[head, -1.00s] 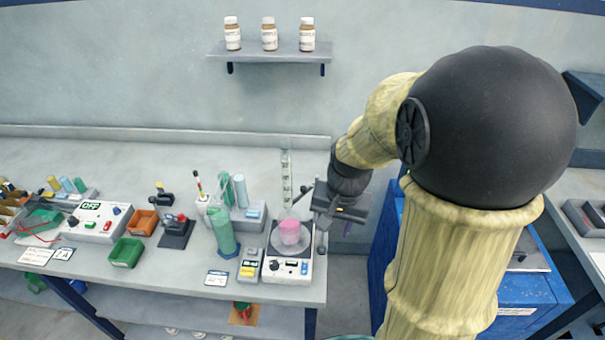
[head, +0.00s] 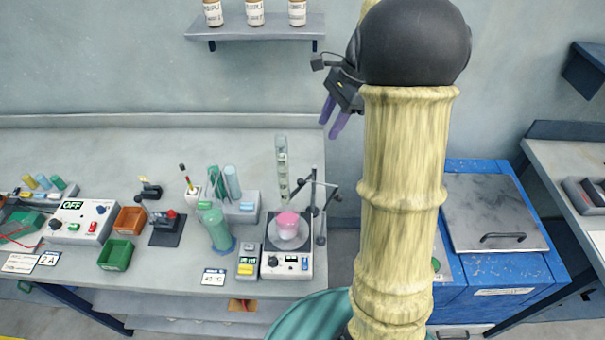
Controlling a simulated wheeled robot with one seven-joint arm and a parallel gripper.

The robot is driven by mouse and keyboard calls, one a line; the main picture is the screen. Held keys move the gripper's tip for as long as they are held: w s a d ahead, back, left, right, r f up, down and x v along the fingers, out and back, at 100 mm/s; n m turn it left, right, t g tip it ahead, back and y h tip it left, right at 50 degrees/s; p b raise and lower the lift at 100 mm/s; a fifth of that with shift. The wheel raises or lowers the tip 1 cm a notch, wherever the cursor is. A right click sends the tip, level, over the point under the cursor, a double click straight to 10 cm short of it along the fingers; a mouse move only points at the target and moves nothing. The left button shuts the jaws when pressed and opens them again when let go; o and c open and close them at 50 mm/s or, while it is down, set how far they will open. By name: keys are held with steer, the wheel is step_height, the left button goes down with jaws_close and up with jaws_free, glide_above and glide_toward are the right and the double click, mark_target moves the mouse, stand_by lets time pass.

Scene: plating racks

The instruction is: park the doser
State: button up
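My gripper (head: 330,128) is raised in front of the wall, above the back right of the bench. Its two purple fingers point down and are apart, with nothing between them. A dark jointed arm on a post (head: 314,192), which looks like the doser, stands at the bench's right end beside a white stirrer unit (head: 287,264). Its upper bar spreads to both sides near the stirrer; its exact tip is too small to tell. A beaker with pink contents (head: 288,225) sits on the stirrer's round plate. My gripper is well above the doser and not touching it.
A tall clear graduated column (head: 282,165) stands behind the stirrer. A green cylinder (head: 217,230) and a grey-yellow box (head: 247,262) stand to its left. A shelf (head: 255,30) with bottles hangs above. A blue cabinet (head: 500,230) is at right.

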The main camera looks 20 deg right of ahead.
mark_target(301, 180)
steer(key=p+x, duration=0.2)
steer(key=x, duration=1.5)
steer(key=shift+f+p, duration=0.3)
steer(key=shift+p, duration=0.1)
steer(key=shift+w, duration=0.1)
jaws_close()
